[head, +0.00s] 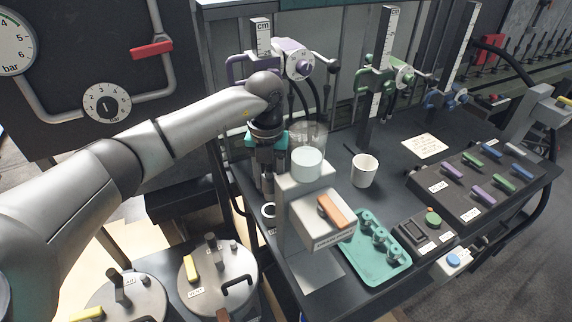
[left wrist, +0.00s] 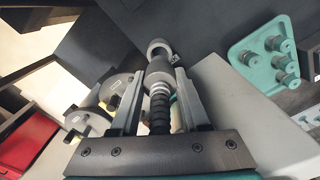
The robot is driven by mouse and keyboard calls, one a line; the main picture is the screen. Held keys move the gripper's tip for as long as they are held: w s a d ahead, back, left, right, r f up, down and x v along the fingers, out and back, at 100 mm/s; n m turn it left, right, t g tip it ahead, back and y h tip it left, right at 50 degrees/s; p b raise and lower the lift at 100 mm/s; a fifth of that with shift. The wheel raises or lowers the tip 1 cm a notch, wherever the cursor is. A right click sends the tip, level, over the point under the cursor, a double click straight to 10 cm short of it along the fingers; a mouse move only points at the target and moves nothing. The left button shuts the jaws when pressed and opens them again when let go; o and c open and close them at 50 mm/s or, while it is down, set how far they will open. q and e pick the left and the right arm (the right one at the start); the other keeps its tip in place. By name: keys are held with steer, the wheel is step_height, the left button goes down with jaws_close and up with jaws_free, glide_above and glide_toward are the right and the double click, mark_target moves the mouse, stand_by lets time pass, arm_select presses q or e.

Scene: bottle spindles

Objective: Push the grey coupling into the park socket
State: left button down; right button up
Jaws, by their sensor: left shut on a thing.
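My left gripper (head: 267,188) points down beside the pale box at the near left edge of the bench. In the left wrist view its two fingers (left wrist: 160,88) are shut on the grey coupling (left wrist: 160,73), with a black ribbed hose behind it. A grey ring, which looks like the park socket (left wrist: 158,46), lies just beyond the coupling's front end. The coupling overlaps its near side, so I cannot tell whether they touch. In the head view the ring (head: 268,210) shows below the gripper; the coupling is not clear there. My right gripper is not in view.
The pale box (head: 300,225) with an orange handle and a glass beaker (head: 308,150) stand close right of the gripper. A green tray (head: 375,250), a white cup (head: 364,170) and a switch panel lie further right. Lidded pots (head: 217,280) stand at front left.

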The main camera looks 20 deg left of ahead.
mark_target(270, 199)
arm_select(q)
steer(key=shift+s+f+b, duration=0.15)
steer(key=shift+f+b, duration=0.15)
steer(key=shift+f, duration=0.2)
steer(key=shift+f+b, duration=0.6)
steer(key=shift+b, duration=0.1)
steer(key=shift+f+b, duration=1.1)
steer(key=shift+f, duration=0.3)
steer(key=shift+f+b, duration=0.3)
steer(key=shift+f, duration=0.3)
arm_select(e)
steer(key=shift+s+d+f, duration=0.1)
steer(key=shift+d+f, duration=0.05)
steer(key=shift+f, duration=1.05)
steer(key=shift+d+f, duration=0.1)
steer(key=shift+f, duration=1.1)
arm_select(q)
steer(key=shift+f, duration=0.3)
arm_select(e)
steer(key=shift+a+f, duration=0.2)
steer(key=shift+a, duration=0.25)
arm_select(q)
steer(key=shift+f+b, duration=0.35)
steer(key=shift+b, duration=0.05)
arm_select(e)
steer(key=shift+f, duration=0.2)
